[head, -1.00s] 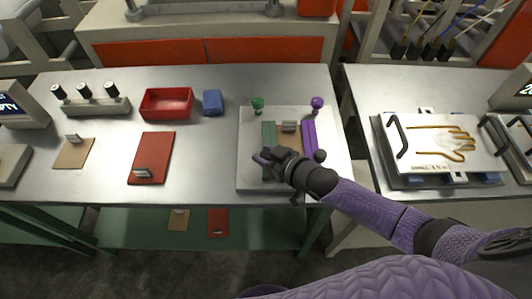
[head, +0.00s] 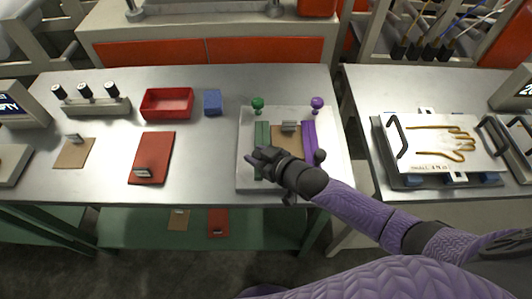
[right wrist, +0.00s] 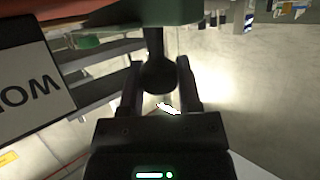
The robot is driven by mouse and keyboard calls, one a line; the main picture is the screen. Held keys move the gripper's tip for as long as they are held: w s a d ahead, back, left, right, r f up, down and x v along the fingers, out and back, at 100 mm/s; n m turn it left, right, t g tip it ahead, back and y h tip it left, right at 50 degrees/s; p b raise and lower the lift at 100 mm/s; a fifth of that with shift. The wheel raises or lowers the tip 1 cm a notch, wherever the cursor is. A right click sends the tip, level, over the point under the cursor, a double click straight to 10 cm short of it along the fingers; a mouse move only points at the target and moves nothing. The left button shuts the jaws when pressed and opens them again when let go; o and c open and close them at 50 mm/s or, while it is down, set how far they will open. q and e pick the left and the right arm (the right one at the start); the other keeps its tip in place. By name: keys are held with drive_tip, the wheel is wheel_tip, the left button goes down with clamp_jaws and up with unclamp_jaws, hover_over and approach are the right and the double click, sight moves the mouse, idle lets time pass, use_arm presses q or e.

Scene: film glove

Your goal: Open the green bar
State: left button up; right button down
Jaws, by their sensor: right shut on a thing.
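The green bar (head: 262,135) lies on a white plate (head: 275,113), with a green knob (head: 257,104) at its far end. My right gripper (head: 255,158) is at the bar's near part and hides some of it. In the right wrist view, its two fingers (right wrist: 158,88) are shut around a dark ball handle (right wrist: 158,74) on a stem under a green edge (right wrist: 190,12). The purple bar (head: 309,138) lies to the right, with its own dark ball handle (head: 319,156) and a purple knob (head: 317,103). My left gripper is out of view.
A tan piece with a metal clip (head: 289,127) lies between the bars. A hand-outline plate (head: 435,142) stands on the right table.

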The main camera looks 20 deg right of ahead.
drive_tip(key=shift+w+a, duration=0.2)
drive_tip(key=shift+a, duration=0.45)
drive_tip(key=shift+w+a, duration=0.15)
drive_tip(key=shift+a, duration=0.45)
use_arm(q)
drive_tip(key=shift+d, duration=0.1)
use_arm(e)
drive_tip(key=shift+c, duration=1.5)
unclamp_jaws()
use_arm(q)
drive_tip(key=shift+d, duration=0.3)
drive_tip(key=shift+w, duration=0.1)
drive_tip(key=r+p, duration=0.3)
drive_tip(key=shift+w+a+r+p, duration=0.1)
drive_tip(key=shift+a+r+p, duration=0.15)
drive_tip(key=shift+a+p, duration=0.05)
use_arm(e)
drive_tip(key=v, duration=1)
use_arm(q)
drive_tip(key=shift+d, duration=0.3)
